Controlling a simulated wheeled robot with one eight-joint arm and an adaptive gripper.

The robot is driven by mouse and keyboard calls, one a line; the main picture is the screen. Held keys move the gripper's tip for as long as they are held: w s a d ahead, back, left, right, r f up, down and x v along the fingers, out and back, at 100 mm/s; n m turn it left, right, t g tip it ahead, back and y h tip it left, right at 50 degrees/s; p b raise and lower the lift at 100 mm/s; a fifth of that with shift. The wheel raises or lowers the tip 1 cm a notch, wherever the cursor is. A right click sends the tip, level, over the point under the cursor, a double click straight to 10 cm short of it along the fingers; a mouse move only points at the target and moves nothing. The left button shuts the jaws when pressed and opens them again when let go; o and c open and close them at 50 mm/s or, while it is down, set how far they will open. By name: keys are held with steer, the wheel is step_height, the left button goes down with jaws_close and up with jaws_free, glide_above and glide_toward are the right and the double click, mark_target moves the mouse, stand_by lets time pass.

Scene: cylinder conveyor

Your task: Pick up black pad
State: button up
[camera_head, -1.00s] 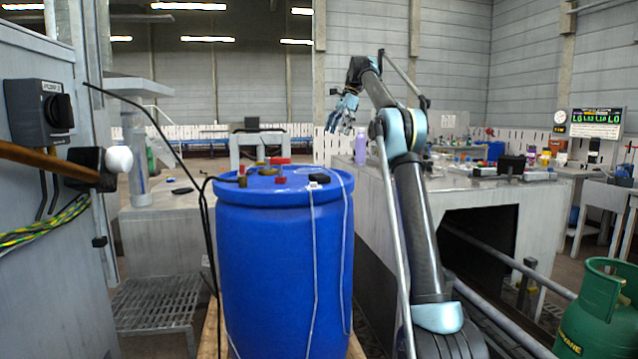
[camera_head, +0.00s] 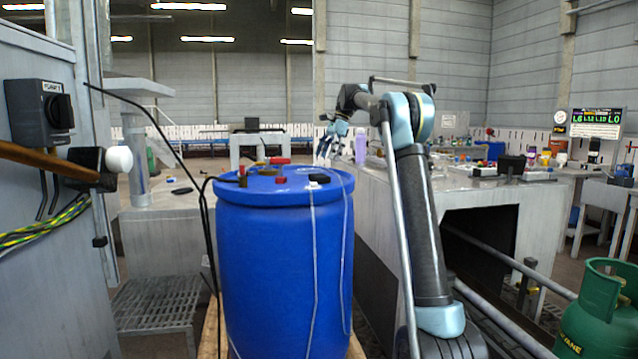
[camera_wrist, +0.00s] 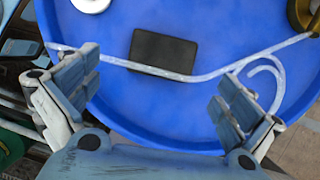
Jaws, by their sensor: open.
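The black pad (camera_wrist: 163,50) is a flat dark rectangle on the blue drum lid in the wrist view. It lies ahead of my gripper (camera_wrist: 155,88), near the level between the two fingers but beyond the fingertips. A white cord (camera_wrist: 205,78) runs along its lower edge. In the head view the black pad (camera_head: 319,178) shows near the right side of the drum top. My gripper (camera_head: 331,150) is behind and above it. The fingers are spread apart with nothing between them.
A grey bench (camera_head: 490,205) stands to the right, with a lilac bottle (camera_head: 361,147). A green gas cylinder (camera_head: 597,315) is at lower right.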

mark_target(319, 175)
steer(key=shift+w+x, duration=0.15)
steer(key=shift+x, duration=1.55)
steer(key=shift+w+x, duration=0.2)
steer(key=shift+x, duration=1.55)
steer(key=shift+c, duration=0.6)
steer(key=c, duration=0.7)
